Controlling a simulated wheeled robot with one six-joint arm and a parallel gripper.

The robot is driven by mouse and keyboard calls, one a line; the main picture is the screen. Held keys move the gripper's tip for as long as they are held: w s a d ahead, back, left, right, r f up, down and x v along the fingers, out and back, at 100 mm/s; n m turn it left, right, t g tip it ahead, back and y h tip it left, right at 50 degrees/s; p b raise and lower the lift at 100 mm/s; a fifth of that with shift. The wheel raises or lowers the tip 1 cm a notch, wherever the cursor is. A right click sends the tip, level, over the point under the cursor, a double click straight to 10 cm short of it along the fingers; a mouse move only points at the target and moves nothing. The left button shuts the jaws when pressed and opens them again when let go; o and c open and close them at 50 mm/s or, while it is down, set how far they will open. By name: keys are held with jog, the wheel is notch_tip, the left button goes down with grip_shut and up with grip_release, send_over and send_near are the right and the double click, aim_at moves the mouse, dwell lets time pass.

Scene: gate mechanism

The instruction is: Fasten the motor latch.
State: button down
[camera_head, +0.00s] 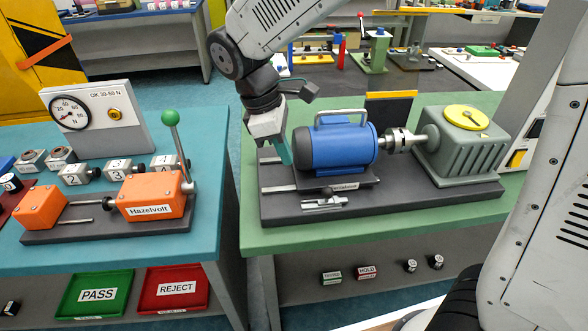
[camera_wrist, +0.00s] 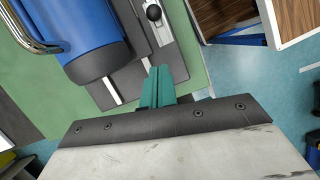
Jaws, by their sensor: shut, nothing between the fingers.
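The blue motor (camera_head: 337,148) with a silver carry handle sits on a dark base plate (camera_head: 420,204) on the green bench. A small silver latch (camera_head: 325,203) lies on the plate in front of the motor. In the wrist view a silver slide (camera_wrist: 160,40) with a black ball knob (camera_wrist: 153,12) shows at the top, probably the same latch. My gripper (camera_head: 285,152) is at the left end of the motor, low over the plate. Its teal fingers (camera_wrist: 164,86) are closed together and hold nothing. The knob is apart from the fingertips. I cannot tell whether the latch is fastened.
A coupling (camera_head: 399,139) joins the motor to a grey gearbox (camera_head: 465,148) with a yellow cap. A teal bench (camera_head: 90,258) at left carries an orange Hazelvolt device (camera_head: 152,197) with a green-knobbed lever. A gap separates the benches. The green bench's front strip (camera_head: 400,224) is clear.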

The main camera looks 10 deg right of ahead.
jog(key=shift+v, duration=1.2)
